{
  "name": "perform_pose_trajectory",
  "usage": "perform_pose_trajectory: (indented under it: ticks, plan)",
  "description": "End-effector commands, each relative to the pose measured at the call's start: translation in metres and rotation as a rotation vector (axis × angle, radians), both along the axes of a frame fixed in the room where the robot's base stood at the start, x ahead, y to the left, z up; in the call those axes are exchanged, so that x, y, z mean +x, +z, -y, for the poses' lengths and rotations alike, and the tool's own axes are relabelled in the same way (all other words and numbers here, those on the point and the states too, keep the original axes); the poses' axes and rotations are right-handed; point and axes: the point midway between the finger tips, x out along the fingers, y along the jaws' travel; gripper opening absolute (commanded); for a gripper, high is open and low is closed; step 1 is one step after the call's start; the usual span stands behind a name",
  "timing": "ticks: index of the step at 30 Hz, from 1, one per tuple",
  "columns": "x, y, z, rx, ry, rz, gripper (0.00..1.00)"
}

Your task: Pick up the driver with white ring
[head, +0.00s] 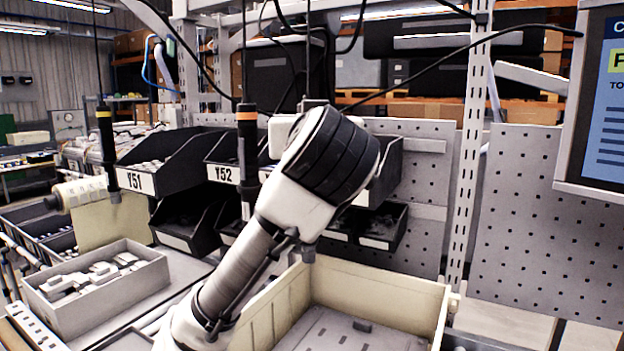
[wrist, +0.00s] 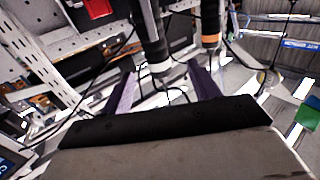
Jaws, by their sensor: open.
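The driver with white ring (wrist: 160,68) hangs in the wrist view, a dark body with a pale band near its end. It shows between the two purple fingers of my open gripper (wrist: 162,74); I cannot tell whether it is within the jaws or beyond them. No finger visibly touches it. In the head view my arm hides my gripper and the white ring. A driver with an orange ring (head: 246,150) hangs left of my arm and also shows right of the white-ringed one in the wrist view (wrist: 210,38). A driver with a yellow ring (head: 105,140) hangs farther left.
Black bins labelled Y51 (head: 140,181) and Y52 (head: 222,173) stand behind the drivers. A cream crate (head: 395,293) lies below my arm, and a grey tray of parts (head: 150,278) at left. A perforated panel (head: 545,240) and a screen (head: 605,110) are at right. Cables hang overhead.

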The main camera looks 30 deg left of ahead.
Motion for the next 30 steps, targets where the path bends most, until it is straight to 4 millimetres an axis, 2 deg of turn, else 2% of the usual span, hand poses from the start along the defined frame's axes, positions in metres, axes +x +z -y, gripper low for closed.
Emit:
perform_pose_trajectory:
  ticks: [3, 11, 19, 29, 30]
  plan:
    - [0.016, 0.002, -0.013, -0.001, 0.002, -0.002, 0.61]
    - [0.033, 0.002, -0.024, 0.000, 0.001, -0.001, 0.61]
    - [0.066, 0.006, -0.044, 0.000, 0.001, -0.002, 0.61]
    - [0.074, 0.003, -0.049, -0.001, -0.001, 0.001, 0.61]
    - [0.073, 0.003, -0.049, -0.001, -0.001, 0.001, 0.57]
